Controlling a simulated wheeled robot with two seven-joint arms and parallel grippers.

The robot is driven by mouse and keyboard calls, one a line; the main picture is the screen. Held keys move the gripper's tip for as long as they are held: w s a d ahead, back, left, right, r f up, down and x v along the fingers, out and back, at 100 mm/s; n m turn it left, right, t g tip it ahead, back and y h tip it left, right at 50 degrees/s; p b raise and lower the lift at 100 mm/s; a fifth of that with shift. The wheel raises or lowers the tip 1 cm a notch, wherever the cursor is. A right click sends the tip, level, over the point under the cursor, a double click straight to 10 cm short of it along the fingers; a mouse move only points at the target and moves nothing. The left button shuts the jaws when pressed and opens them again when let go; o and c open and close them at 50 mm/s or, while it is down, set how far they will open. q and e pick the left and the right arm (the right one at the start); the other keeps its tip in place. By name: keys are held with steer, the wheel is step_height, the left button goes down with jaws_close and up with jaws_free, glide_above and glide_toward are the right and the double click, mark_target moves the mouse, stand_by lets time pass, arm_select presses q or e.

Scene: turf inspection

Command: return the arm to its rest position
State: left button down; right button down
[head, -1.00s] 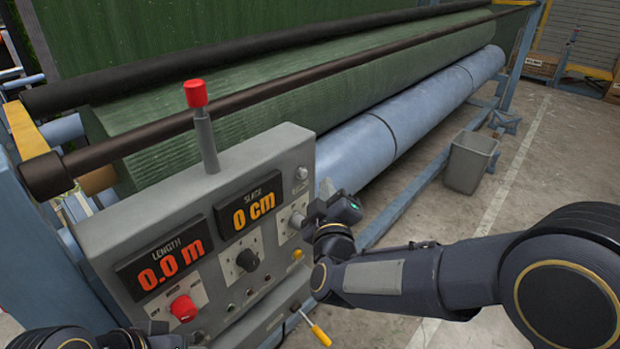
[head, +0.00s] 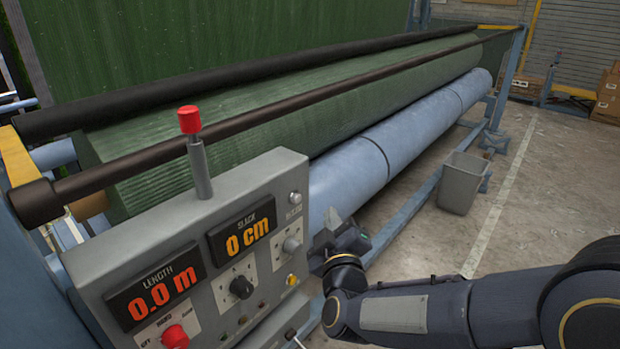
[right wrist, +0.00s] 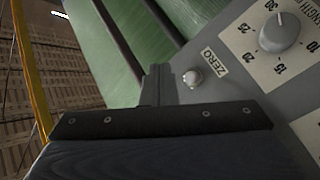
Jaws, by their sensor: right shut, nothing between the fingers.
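My right arm comes in from the lower right in the head view. My right gripper (head: 335,231) is shut and empty, just off the right end of the grey control panel (head: 222,212). In the right wrist view my shut fingers (right wrist: 158,84) appear beside a small round button (right wrist: 192,78) labelled ZERO. I see no clear contact between them. The length display (head: 155,290) reads 0.0 m and the slack display (head: 243,236) reads 0 cm. My left gripper is out of view.
A red-topped lever (head: 190,120) stands up from the panel. Behind it are dark bars, a green turf roll (head: 300,110) and a blue roller (head: 370,150). A grey bin (head: 462,183) stands on the floor at right. Open floor lies around it.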

steer(key=s+d+f+m+g+y, duration=0.15)
steer(key=s+d+m+g, duration=0.4)
steer(key=d, duration=0.55)
steer(key=s+d+f+m+g, duration=0.2)
steer(key=s+d, duration=0.1)
steer(key=s, duration=0.5)
steer(key=s+d+f+m+g, duration=0.2)
steer(key=s+d+f+m, duration=0.1)
steer(key=s, duration=0.4)
steer(key=s+d+f+m+g, duration=0.2)
steer(key=s+d+f+g, duration=0.1)
steer(key=s, duration=0.5)
steer(key=shift+s+d+h, duration=0.15)
steer(key=shift+s+h, duration=0.15)
steer(key=shift+h, duration=0.05)
steer(key=shift+w+d+m, duration=0.1)
steer(key=shift+w+m, duration=0.1)
steer(key=shift+m, duration=0.05)
steer(key=shift+s, duration=0.15)
steer(key=shift+w, duration=0.2)
